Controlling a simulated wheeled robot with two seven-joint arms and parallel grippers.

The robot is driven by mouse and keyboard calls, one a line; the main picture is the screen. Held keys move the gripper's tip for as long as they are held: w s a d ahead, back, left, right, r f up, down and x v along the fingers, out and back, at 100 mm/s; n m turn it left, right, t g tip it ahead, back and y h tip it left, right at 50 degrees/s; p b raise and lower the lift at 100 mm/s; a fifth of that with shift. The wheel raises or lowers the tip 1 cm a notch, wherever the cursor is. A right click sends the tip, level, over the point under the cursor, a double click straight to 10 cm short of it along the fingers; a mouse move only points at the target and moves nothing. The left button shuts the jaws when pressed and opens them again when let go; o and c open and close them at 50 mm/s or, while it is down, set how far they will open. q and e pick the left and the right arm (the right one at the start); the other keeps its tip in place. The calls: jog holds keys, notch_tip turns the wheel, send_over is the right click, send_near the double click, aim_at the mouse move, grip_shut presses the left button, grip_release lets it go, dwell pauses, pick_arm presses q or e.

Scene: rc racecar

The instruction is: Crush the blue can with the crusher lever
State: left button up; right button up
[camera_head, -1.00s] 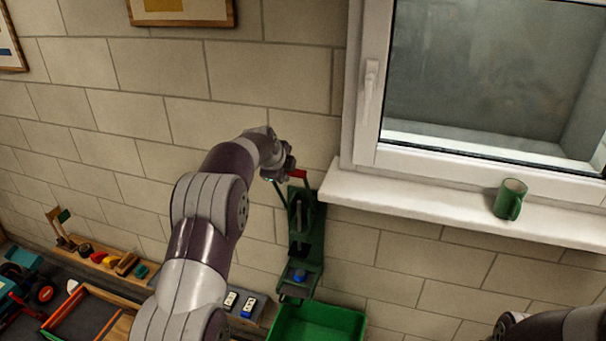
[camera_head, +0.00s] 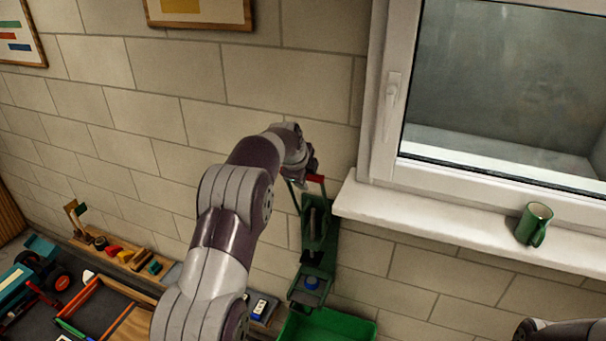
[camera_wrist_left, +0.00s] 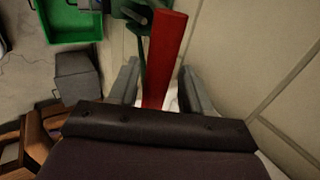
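The green can crusher (camera_head: 318,243) is mounted on the wall, left of the window. Its lever ends in a red handle (camera_head: 316,178), which also shows in the left wrist view (camera_wrist_left: 166,55). The lever is raised. The blue can (camera_head: 312,283) sits low in the crusher, with only a small blue part showing. My left gripper (camera_head: 310,170) is at the red handle. In the left wrist view its fingers (camera_wrist_left: 160,88) stand on both sides of the handle, with narrow gaps, so it looks open around it. My right gripper is out of view.
A green bin (camera_head: 335,325) stands below the crusher. The white windowsill (camera_head: 430,218) juts out to the right of the lever and holds a green mug (camera_head: 534,224). Toys and a wooden rack (camera_head: 125,262) lie at lower left.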

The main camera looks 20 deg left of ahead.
pick_arm(q)
jog(key=shift+w, duration=0.25)
jog(key=b+v, duration=0.4)
jog(key=v, duration=0.8)
jog(key=shift+s+r+b, duration=0.2)
jog(key=shift+r+b, duration=0.05)
jog(key=shift+b, duration=0.15)
